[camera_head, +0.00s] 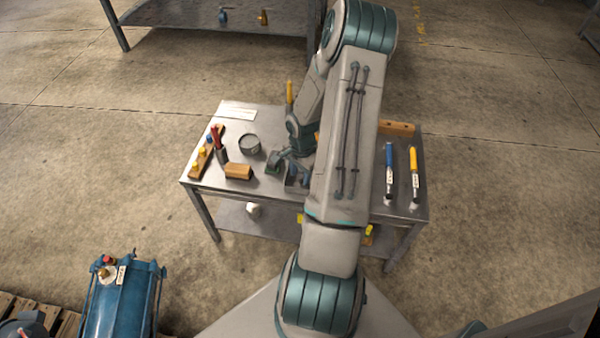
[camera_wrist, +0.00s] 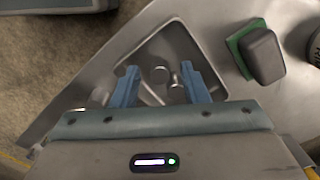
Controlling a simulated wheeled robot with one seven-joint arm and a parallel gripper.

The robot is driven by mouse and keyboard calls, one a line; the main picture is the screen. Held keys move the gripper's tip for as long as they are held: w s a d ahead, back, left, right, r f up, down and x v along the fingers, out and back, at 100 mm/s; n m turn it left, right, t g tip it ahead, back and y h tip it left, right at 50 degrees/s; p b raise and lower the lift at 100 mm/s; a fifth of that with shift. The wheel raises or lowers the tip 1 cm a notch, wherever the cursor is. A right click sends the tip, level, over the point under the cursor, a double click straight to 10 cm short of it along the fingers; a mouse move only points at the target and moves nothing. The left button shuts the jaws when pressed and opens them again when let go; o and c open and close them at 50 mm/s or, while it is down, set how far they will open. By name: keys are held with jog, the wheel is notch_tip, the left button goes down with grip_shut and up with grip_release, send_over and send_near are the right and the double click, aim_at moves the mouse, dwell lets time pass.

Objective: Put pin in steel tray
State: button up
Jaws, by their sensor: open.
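The steel tray (camera_wrist: 150,50) is a shallow square pan with rounded corners, below my gripper in the wrist view. My gripper (camera_wrist: 159,72) is open, with its two blue fingers apart over the tray. A small grey metal piece with a round end, which looks like the pin (camera_wrist: 160,75), shows between the fingers, within the tray's outline. I cannot tell whether it rests on the tray floor. In the head view, my arm hides part of the tray (camera_head: 291,184), and the pin cannot be made out there.
A green-based grey block (camera_wrist: 262,55) sits right of the tray. On the table are a round grey tin (camera_head: 250,144), a wooden block (camera_head: 238,172), a wooden rack (camera_head: 203,158) and blue (camera_head: 389,170) and yellow (camera_head: 414,165) handled tools.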

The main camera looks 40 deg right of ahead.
aim_at(301, 175)
notch_tip(301, 175, up, 12)
jog(key=p, duration=0.2)
jog(key=s+a+r+n+h, duration=0.2)
jog(key=a+r+n, duration=0.6)
jog(key=a+r, duration=0.55)
jog(key=s+a+r+n+t+y, duration=0.1)
jog(key=s+a+r+n+t, duration=0.1)
jog(key=s+a+r+n, duration=0.5)
jog(key=s+a+n, duration=0.1)
jog(key=s+a, duration=0.2)
jog(key=a, duration=0.1)
jog(key=shift+n+y, duration=0.3)
jog(key=shift+s+r, duration=0.1)
jog(key=shift+s, duration=0.05)
